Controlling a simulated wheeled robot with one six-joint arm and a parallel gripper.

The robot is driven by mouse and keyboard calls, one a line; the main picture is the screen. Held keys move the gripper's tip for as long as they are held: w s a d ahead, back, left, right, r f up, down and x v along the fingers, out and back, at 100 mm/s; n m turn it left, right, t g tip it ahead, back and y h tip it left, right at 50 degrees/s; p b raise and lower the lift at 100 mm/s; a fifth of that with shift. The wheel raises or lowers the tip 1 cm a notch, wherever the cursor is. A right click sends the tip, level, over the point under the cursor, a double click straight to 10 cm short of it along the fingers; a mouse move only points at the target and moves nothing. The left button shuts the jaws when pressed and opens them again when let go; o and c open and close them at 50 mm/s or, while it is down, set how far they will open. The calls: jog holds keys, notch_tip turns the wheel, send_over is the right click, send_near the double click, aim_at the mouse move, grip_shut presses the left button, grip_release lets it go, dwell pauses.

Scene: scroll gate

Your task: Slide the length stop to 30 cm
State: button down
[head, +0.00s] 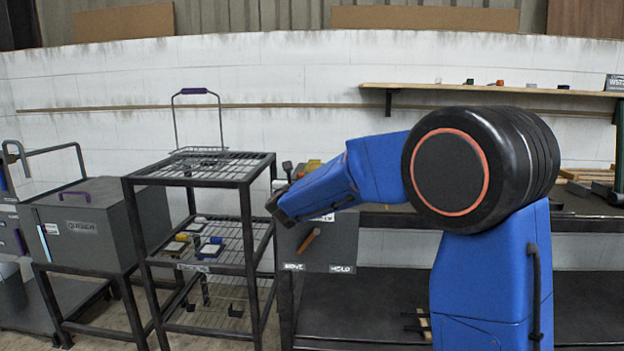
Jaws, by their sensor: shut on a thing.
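My blue arm reaches left across the workbench, and its dark far end (288,207) hides what lies behind it. I cannot make out my gripper's fingers or what they are on. Below the arm's end, a grey panel (335,262) carries an orange lever (309,240) tilted down to the left, above the words MOVE and HOLD. Small dark upright parts (287,170) and a yellow part (313,165) show just above the arm. I cannot pick out the length stop or a centimetre scale.
A black wire-shelf rack (200,172) stands left of the bench, with a wire basket on top and small coloured items on its middle shelf. A grey box (86,225) on a stand is farther left. A wall shelf (480,90) holds small blocks. My arm covers much of the bench (590,205).

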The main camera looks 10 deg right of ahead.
jog(key=shift+w+a, duration=0.3)
jog(key=shift+a, duration=0.6)
jog(key=shift+w+a, duration=0.3)
jog(key=shift+a, duration=0.55)
jog(key=c, duration=1.6)
grip_release()
jog(key=shift+s+a, duration=0.1)
jog(key=shift+s, duration=0.05)
jog(key=v, duration=1.7)
